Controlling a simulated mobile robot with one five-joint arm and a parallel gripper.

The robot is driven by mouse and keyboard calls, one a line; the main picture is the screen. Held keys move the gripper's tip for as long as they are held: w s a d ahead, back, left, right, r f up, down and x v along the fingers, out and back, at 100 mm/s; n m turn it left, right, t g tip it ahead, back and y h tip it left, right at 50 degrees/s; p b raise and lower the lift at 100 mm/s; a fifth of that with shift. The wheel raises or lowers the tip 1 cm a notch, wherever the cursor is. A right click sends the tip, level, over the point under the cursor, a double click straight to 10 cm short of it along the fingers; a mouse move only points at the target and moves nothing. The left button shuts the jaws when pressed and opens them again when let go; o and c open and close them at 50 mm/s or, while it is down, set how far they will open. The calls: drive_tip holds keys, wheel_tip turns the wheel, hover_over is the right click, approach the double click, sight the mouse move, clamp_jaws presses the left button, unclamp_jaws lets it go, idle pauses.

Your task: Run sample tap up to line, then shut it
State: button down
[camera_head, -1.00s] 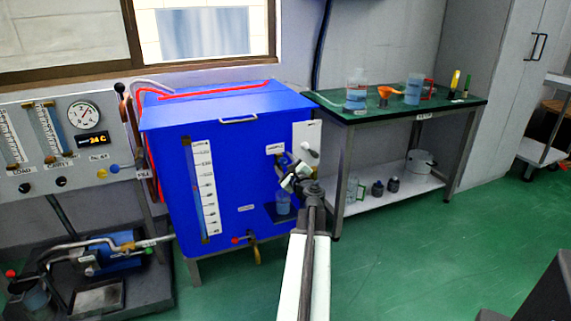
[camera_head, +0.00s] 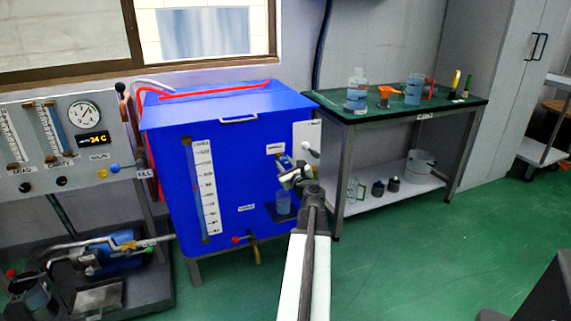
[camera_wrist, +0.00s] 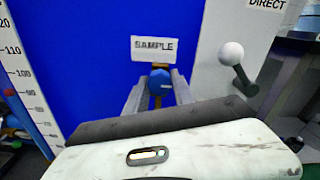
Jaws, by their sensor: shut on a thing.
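The sample tap has a blue handle (camera_wrist: 159,82) just below the SAMPLE label (camera_wrist: 157,48) on the blue tank (camera_head: 165,130). My gripper (camera_wrist: 158,88) has one finger on each side of this handle and is shut on it. In the head view my gripper (camera_head: 286,175) reaches the tank's front at the tap. A small clear beaker (camera_head: 283,204) with bluish contents stands on a dark shelf below the tap. Its line and exact level are too small to tell, and the wrist view does not show the beaker.
A white-knobbed lever (camera_wrist: 236,62) by the DIRECT label is close on the right of the tap. A level scale (camera_head: 203,185) runs down the tank's left front. A lower tap (camera_head: 250,240) is below. A green-topped table (camera_head: 395,108) with glassware stands at right.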

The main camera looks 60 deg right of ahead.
drive_tip(key=c, duration=1.1)
unclamp_jaws()
drive_tip(key=shift+o, duration=0.2)
drive_tip(key=v, duration=0.7)
drive_tip(key=shift+s+a, duration=0.25)
drive_tip(key=shift+s, duration=0.05)
